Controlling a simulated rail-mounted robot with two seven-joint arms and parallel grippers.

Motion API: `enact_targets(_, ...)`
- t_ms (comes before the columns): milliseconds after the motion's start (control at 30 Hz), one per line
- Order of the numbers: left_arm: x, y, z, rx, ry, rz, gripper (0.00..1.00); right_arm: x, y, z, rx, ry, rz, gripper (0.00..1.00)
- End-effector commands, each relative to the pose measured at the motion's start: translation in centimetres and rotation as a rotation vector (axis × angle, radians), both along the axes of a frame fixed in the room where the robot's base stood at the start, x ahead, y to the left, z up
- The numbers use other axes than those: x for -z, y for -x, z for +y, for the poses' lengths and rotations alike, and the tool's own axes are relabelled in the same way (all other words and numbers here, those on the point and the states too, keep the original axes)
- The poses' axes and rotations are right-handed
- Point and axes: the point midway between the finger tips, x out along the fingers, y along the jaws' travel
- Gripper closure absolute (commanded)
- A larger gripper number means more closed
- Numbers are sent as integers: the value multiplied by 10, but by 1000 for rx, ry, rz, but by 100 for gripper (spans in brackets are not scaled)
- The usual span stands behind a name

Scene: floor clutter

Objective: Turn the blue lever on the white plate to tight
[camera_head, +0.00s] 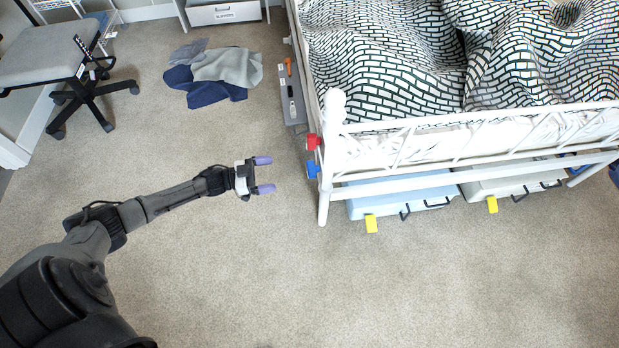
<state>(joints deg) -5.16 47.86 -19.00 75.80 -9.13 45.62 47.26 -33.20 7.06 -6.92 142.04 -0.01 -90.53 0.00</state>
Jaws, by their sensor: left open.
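The blue lever (312,169) is on the bed's corner post, at its left side, just below a red lever (313,142). The white plate behind them is too small to tell apart from the white bed post (335,130). My left gripper (264,174) has its two purple fingertips apart, with nothing between them. It points right, toward the blue lever, with a clear gap of carpet between. My right gripper does not show.
A grey tray (298,116) with tools lies along the bed's left side. Blue and white boxes (420,203) with yellow tags are under the bed. Clothes (214,75) lie on the carpet, and an office chair (70,80) stands at upper left. The front carpet is clear.

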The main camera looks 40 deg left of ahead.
Motion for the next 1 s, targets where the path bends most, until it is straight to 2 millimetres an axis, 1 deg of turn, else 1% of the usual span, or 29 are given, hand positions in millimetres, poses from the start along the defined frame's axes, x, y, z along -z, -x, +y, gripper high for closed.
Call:
enact_targets(33, 7, 0, 4, 10, 2, -3, 8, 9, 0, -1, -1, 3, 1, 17)
enact_targets(167, 9, -2, 5, 26, 7, -8, 8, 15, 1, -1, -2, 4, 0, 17)
enact_targets(267, 10, -9, -1, 31, 9, -9, 8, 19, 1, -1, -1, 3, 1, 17)
enact_targets(367, 10, -21, -12, 32, 9, -11, 8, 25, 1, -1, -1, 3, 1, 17)
enact_targets(700, 11, -68, -54, 30, 9, -9, 8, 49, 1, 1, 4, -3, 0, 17)
enact_targets(833, 10, -83, -66, 30, 9, -10, 8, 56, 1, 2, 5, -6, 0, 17)
enact_targets(1000, 9, -95, -77, 29, 9, -9, 8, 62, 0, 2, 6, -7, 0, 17)
